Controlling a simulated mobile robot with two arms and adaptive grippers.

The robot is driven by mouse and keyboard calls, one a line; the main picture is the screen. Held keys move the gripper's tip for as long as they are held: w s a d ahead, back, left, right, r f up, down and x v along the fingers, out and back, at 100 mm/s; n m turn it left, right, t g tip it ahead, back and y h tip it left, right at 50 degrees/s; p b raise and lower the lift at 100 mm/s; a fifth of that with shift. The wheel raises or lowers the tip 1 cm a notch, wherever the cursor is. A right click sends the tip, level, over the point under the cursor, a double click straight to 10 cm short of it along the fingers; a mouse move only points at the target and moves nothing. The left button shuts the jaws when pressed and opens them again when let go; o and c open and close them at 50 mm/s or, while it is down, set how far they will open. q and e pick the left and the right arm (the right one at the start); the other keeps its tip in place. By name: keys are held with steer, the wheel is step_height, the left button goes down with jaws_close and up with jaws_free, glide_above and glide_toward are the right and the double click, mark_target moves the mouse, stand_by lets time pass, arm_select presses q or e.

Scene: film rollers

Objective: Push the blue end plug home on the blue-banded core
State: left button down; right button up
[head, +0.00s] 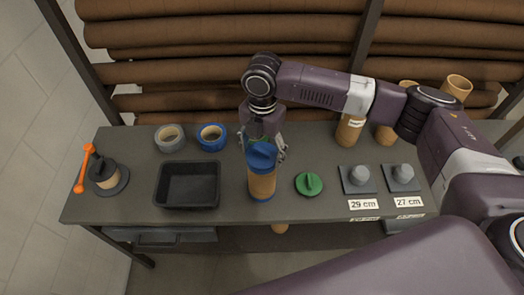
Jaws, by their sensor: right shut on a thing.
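The brown core (262,184) stands on the grey table, with a blue band near its foot. The blue end plug (262,154) is at the core's top end; I cannot tell how deep it sits. My right gripper (264,148) comes down from above and behind, its fingers on either side of the plug, shut on it. The plug hides part of the fingers and their contact. My left gripper does not show.
A green plug (309,184) lies close right of the core. Grey stands labelled 29 cm (358,179) and 27 cm (402,177) are farther right. Brown rolls (200,35) fill the rack behind.

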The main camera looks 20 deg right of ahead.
steer(key=shift+f, duration=0.35)
stand_by(0.7)
steer(key=o, duration=1.2)
steer(key=o, duration=0.4)
steer(key=shift+r, duration=0.15)
steer(key=shift+r+p, duration=2.4)
steer(key=shift+p, duration=0.3)
steer(key=shift+r, duration=1)
